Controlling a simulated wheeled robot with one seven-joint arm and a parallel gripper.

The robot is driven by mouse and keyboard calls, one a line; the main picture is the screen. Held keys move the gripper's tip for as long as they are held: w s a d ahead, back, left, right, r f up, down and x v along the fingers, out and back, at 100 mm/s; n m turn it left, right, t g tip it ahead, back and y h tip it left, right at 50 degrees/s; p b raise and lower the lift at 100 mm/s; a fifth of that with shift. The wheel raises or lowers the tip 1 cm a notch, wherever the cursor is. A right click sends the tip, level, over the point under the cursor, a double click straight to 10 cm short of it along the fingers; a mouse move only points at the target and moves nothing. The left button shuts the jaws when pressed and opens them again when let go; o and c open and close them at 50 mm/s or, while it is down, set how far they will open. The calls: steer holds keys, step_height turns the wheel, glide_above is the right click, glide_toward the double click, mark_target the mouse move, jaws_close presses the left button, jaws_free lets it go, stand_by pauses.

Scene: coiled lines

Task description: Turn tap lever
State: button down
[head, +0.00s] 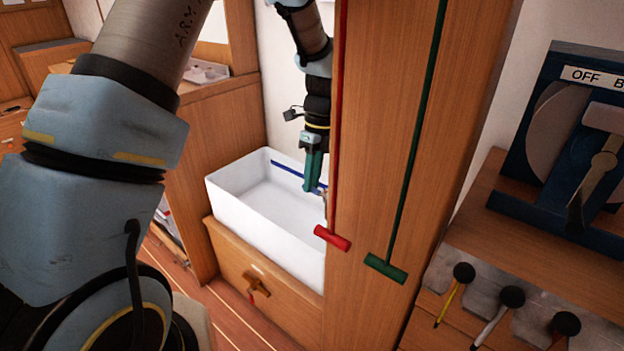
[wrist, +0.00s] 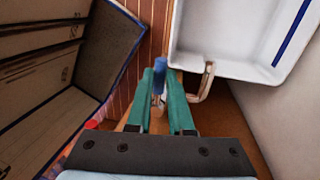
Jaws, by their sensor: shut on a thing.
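The tap (wrist: 207,84) has a bent metal spout beside the white basin in the wrist view. Its blue lever (wrist: 161,67) stands up between the two green fingers of my gripper (wrist: 161,80). The gripper is shut on this lever, and the lever's tip shows just past the fingertips. In the head view my gripper (head: 313,174) points down over the right side of the basin. A small part of the tap (head: 324,198) shows just below it; the wooden post hides the rest, and the lever cannot be made out there.
The white basin (head: 232,194) is empty, with a blue line inside. A wooden post (head: 375,140) stands close to the gripper's right, with a red T-handle (head: 332,238) and a green T-handle (head: 385,268) hanging before it. A blue switch box (head: 545,170) stands at right.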

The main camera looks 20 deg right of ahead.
stand_by(0.4)
steer(key=shift+s+a+n+g+h+p, duration=0.15)
steer(key=shift+s+a+n+p, duration=0.3)
steer(key=shift+n, duration=0.65)
steer(key=shift+s+a+n+g+h+p, duration=0.25)
steer(key=shift+a+n+p, duration=0.2)
steer(key=shift+n, duration=0.65)
steer(key=shift+s+a+n+g+h+p, duration=0.1)
steer(key=shift+s+a+n+p, duration=0.4)
steer(key=shift+n, duration=0.6)
steer(key=shift+w+d, duration=0.1)
steer(key=c, duration=0.8)
jaws_free()
steer(key=shift+r, duration=0.1)
steer(key=r, duration=0.3)
steer(key=w+r, duration=0.1)
steer(key=r, duration=0.3)
steer(key=d+r+b, duration=0.1)
steer(key=r, duration=0.2)
steer(key=shift+w+r, duration=0.25)
steer(key=shift+w, duration=0.15)
